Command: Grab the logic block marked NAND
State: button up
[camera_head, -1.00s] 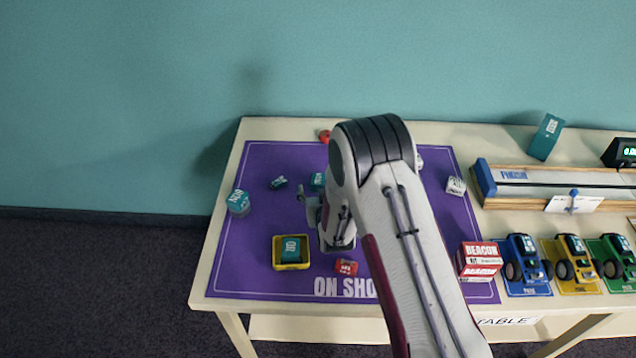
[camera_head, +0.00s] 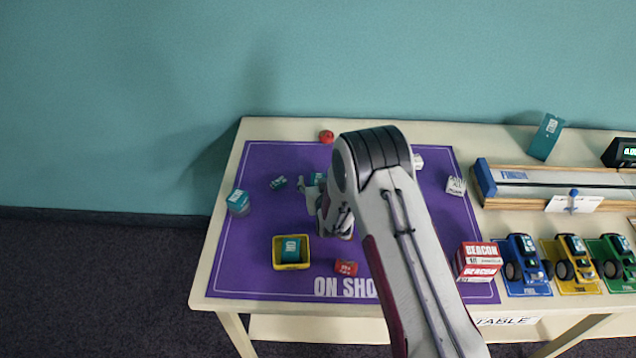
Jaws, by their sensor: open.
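Several small teal blocks lie on the purple mat (camera_head: 232,268); their lettering is too small to read surely, so I cannot tell which is marked NAND. One teal block (camera_head: 238,201) is at the mat's left edge. A small dark teal block (camera_head: 278,183) lies right of it. Another teal block (camera_head: 317,178) shows partly beside my gripper, at its far side. A teal block (camera_head: 291,248) sits in a yellow tray (camera_head: 291,266). My gripper (camera_head: 308,189) is open over the mat, close to the partly hidden block; my arm covers part of the mat.
A red block (camera_head: 346,268) lies near the mat's front, and a red item (camera_head: 326,136) at the back. A white block (camera_head: 455,186) is at the right. Red BEACON boxes (camera_head: 478,261), toy cars (camera_head: 525,262) and a track (camera_head: 540,180) fill the table's right side.

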dwell(0.4)
jog(key=c, duration=1.4)
jog(key=shift+c, duration=0.2)
jog(key=shift+r, duration=0.2)
jog(key=shift+r, duration=4.85)
